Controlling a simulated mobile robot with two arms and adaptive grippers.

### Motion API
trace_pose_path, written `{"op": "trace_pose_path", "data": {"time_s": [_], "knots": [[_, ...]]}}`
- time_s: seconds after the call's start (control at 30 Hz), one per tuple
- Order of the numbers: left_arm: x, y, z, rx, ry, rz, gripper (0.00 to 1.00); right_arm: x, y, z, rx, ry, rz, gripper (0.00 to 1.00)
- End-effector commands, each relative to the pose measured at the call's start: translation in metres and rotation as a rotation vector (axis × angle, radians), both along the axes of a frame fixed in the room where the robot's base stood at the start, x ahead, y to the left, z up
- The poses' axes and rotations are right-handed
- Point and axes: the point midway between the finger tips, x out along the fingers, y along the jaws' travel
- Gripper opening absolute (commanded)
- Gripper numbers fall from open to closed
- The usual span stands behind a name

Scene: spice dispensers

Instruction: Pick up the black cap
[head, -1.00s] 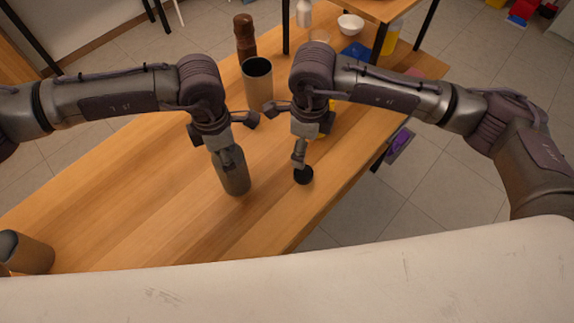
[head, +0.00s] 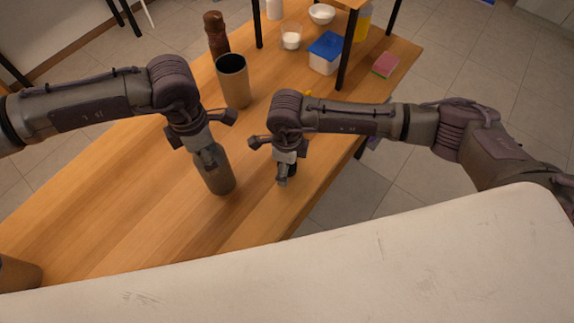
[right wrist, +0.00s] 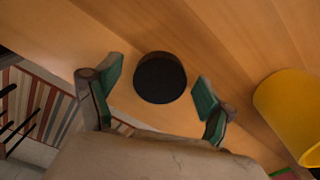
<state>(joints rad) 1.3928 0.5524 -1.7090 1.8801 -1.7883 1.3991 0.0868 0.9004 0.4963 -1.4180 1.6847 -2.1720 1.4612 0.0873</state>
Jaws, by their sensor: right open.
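The black cap (right wrist: 160,78) lies on the wooden table, between and slightly beyond my right fingers in the right wrist view. In the head view the cap (head: 292,170) is mostly hidden behind my right gripper (head: 282,181). My right gripper (right wrist: 153,98) is open and empty, with a green-padded finger on each side of the cap, apart from it. My left gripper (head: 207,158) is shut on the top of a grey dispenser (head: 220,181), which looks nearly upright at the table.
A yellow cylinder (right wrist: 292,112) stands to the right of my right gripper. Behind are an open grey cup (head: 233,85), a brown grinder (head: 216,37), a blue-lidded box (head: 325,52) and a sponge (head: 385,64). The table's front edge is close to the cap.

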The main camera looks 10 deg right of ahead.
Motion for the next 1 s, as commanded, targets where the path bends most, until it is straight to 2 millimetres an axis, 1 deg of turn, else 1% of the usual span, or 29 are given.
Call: {"op": "trace_pose_path", "data": {"time_s": [0.17,0.2,0.43,0.77,0.87,0.97,1.0], "knots": [[0.0,0.0,0.0,0.0,0.0,0.0,0.22,0.0,0.0,0.0,0.001,0.0,0.0,0.82],[0.0,0.0,0.0,0.0,0.0,0.0,0.22,0.0,0.0,0.0,0.001,0.0,0.0,0.75],[0.0,0.0,0.0,0.0,0.0,0.0,0.22,0.0,0.0,0.0,0.001,0.0,0.0,0.37],[0.0,0.0,0.0,0.0,0.0,0.0,0.22,0.001,0.0,0.002,0.0,-0.001,0.0,0.36],[0.0,0.0,0.0,0.0,0.0,0.0,0.22,0.002,0.0,0.012,0.002,-0.003,-0.001,0.36],[0.0,0.0,0.0,0.0,0.0,0.0,0.22,0.001,0.0,0.029,0.002,-0.005,0.001,0.36],[0.0,0.0,0.0,0.0,0.0,0.0,0.22,0.002,0.001,0.038,0.003,-0.006,0.001,0.36]]}}
